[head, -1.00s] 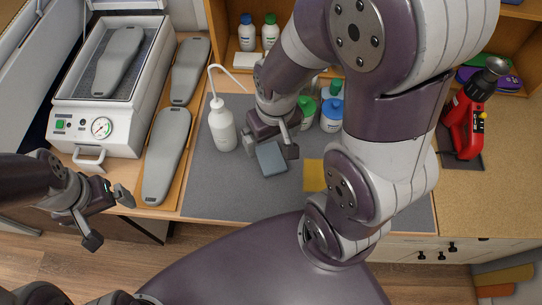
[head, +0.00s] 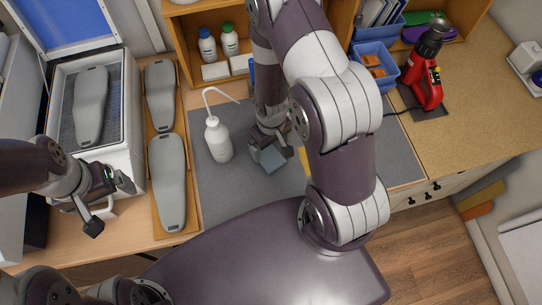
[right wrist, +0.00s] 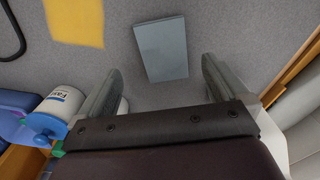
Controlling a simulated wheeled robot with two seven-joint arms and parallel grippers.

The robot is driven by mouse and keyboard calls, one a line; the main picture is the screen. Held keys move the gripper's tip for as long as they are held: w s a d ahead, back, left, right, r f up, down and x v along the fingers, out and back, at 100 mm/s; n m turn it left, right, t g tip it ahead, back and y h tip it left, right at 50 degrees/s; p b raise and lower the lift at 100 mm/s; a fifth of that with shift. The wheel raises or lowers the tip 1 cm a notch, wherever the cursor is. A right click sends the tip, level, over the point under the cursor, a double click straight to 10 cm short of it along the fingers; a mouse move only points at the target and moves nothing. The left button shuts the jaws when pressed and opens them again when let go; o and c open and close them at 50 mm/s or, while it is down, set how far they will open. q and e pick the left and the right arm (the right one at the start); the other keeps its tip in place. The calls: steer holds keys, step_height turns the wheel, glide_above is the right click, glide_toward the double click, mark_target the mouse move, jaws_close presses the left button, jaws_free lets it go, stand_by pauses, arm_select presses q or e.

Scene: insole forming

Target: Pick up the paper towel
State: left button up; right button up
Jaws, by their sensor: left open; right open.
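A blue-grey folded pad that looks like the paper towel (head: 272,161) lies flat on the grey mat (head: 222,186). It also shows whole in the right wrist view (right wrist: 162,48), tilted slightly. My right gripper (head: 270,150) is open and empty just above it, partly covering its far edge in the head view. In the right wrist view the two fingers stand apart, with the towel beyond the gap between their tips (right wrist: 162,66). My left gripper (head: 109,205) is open and empty at the left, in front of the white machine.
A white wash bottle (head: 218,141) stands left of the towel. A yellow cloth (right wrist: 75,20) lies near it, mostly hidden by my right arm in the head view. A white bottle (right wrist: 62,103) shows beside the gripper. Grey insole forms (head: 167,180) lie further left.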

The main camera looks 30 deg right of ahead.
mark_target(269, 156)
steer(key=f, duration=0.1)
steer(key=f+b, duration=0.1)
steer(key=f, duration=0.1)
steer(key=a+f, duration=0.1)
steer(key=f, duration=0.1)
steer(key=shift+w+f+b, duration=0.25)
steer(key=shift+w+b, duration=0.05)
steer(key=shift+b, duration=0.05)
steer(key=shift+d+f, duration=0.2)
steer(key=shift+f, duration=0.05)
steer(key=shift+d, duration=0.1)
steer(key=c, duration=1.2)
arm_select(q)
steer(key=shift+w+a+f, duration=0.1)
steer(key=shift+a+f, duration=0.05)
steer(key=shift+f, duration=0.45)
steer(key=shift+a+f, duration=0.15)
steer(key=shift+f, duration=0.45)
arm_select(e)
steer(key=shift+o, duration=0.2)
steer(key=shift+r, duration=0.1)
